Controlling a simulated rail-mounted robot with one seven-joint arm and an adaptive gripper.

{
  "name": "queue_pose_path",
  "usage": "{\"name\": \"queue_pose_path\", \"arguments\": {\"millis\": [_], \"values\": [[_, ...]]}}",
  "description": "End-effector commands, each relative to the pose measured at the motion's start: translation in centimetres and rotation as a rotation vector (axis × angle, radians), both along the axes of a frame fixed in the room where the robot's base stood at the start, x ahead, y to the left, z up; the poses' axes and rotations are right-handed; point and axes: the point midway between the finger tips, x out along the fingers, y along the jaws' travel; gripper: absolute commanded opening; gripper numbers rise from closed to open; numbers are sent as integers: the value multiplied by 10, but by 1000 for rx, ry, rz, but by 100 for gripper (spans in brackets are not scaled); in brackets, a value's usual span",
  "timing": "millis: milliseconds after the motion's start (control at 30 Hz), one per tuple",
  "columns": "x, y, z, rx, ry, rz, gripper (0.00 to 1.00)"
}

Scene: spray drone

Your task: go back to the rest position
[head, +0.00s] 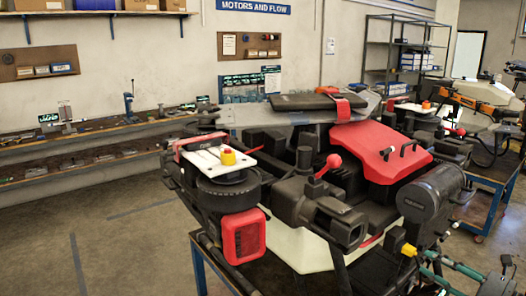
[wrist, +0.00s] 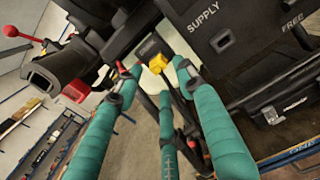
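My gripper (head: 424,264) is at the lower right of the head view, its teal fingers pointing left toward the spray drone. In the wrist view my gripper (wrist: 155,78) shows teal fingers with dark tips standing apart, so it looks open. A yellow fitting (wrist: 157,63) appears between and just beyond the tips. It also shows in the head view (head: 408,250), left of the fingertips. I see nothing held; whether a tip touches the fitting I cannot tell. The dark tank marked SUPPLY (wrist: 225,45) is close by, at the upper right of the wrist view.
The spray drone (head: 385,150), with a red cover and red lever (head: 328,164), fills the middle. Blue-framed carts (head: 490,205) stand at right. A long workbench with tools (head: 95,130) runs along the left wall. The floor at lower left (head: 120,245) is clear.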

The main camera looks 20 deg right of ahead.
Motion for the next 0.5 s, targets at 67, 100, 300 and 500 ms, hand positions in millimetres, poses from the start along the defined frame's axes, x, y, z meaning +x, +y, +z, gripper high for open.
{"name": "queue_pose_path", "arguments": {"millis": [67, 100, 300, 500], "values": [[-9, -2, -1, -1, 0, 5, 38], [-14, -3, -1, -1, 0, 6, 38], [-25, -6, 0, 0, 0, 9, 38], [-25, -6, 0, 1, 0, 9, 38]]}}
